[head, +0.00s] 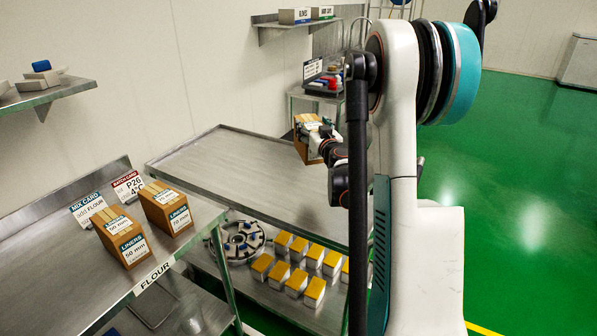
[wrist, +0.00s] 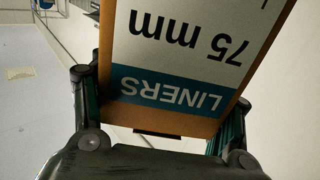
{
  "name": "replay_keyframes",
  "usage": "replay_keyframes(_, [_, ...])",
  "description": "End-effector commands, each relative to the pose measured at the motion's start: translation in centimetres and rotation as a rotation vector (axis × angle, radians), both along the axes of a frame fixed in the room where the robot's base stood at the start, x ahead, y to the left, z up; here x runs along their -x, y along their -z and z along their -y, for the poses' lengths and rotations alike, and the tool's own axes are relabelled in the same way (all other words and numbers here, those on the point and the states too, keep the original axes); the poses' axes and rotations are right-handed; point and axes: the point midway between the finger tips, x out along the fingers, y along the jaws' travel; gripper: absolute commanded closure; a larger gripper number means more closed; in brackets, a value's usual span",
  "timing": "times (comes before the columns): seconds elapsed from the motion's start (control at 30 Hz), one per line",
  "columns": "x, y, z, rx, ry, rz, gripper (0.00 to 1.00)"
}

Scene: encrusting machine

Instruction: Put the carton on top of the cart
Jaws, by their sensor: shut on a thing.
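My gripper (head: 318,143) is shut on a brown carton (head: 301,152). In the wrist view the carton (wrist: 195,60) fills the space between the two fingers, and its label reads "LINERS 75 mm", upside down in the picture. In the head view, the carton appears at the far right end of a long steel table-like unit (head: 235,160) with a lower shelf. Whether it touches the top is not clear. A smaller steel cart (head: 293,97) stands behind. I cannot tell which of these two is the task's cart.
Two liner cartons (head: 122,240) (head: 167,208) stand on the left bench beside sign cards (head: 88,207). Yellow-topped boxes (head: 297,283) and a round slotted part (head: 238,240) sit on the lower shelf. The long steel top is mostly bare. Wall shelves (head: 50,92) hang at left and back.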

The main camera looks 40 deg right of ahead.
Motion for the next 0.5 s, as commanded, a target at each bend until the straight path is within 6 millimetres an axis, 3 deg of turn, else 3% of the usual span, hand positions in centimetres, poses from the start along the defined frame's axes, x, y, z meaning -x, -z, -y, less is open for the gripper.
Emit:
replay_keyframes(0.03, [0.0,1.8,0.0,0.0,0.0,0.0,0.83])
replay_keyframes(0.3, [0.0,8.2,0.0,0.0,0.0,0.0,0.83])
replay_keyframes(0.5, [0.0,11.2,0.0,0.0,0.0,0.0,0.83])
